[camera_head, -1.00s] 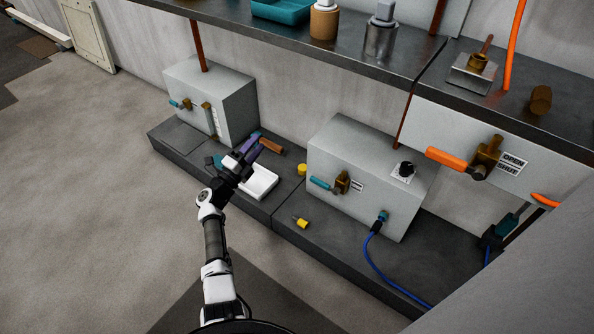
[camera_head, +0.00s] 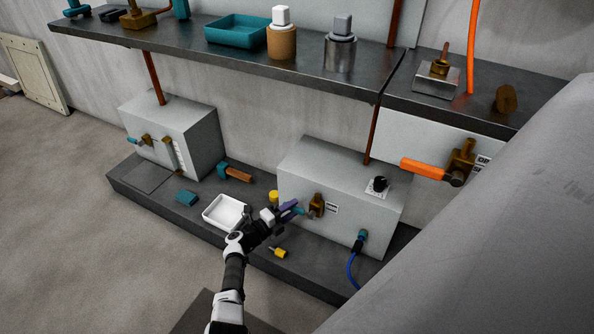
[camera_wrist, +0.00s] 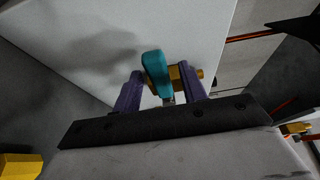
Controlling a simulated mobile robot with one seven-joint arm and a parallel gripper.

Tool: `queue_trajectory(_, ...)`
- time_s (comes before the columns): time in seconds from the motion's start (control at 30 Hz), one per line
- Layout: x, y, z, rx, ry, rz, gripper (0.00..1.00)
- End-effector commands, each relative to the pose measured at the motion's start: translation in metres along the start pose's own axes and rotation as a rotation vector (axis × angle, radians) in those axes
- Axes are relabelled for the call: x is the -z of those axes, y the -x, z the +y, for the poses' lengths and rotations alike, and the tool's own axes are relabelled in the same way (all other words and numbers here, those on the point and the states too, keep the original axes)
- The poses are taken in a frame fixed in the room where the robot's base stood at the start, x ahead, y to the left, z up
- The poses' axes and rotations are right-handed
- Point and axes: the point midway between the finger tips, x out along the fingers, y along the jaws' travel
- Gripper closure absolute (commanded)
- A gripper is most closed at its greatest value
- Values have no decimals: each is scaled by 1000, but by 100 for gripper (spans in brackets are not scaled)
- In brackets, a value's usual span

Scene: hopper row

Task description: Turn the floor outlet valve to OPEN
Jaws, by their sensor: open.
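A brass valve (camera_head: 316,204) with a teal handle (camera_head: 299,211) sits on the front of the right grey floor box (camera_head: 335,174). A small label (camera_head: 332,208) is beside it, too small to read. My gripper (camera_head: 289,209) is at this handle, partly covering it. In the wrist view the teal handle (camera_wrist: 154,70) points between the open purple fingers of my gripper (camera_wrist: 161,76), with the brass body (camera_wrist: 181,78) behind it. I see a gap on both sides of the handle; contact is not visible.
A left floor box (camera_head: 172,132) has another teal-handled valve (camera_head: 140,141). An orange-handled valve (camera_head: 430,168) is higher at right. A white tray (camera_head: 225,213), a yellow plug (camera_head: 278,252) and a hammer-like tool (camera_head: 234,172) lie on the plinth. A shelf (camera_head: 300,65) overhangs behind.

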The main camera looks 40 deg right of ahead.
Motion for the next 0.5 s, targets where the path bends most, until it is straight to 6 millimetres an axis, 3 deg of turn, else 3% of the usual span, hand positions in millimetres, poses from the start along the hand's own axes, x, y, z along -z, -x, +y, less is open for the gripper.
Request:
queue_trajectory(0.2,0,-26,2,0,-1,1,58)
queue_trajectory(0.5,0,-30,0,0,1,-1,58)
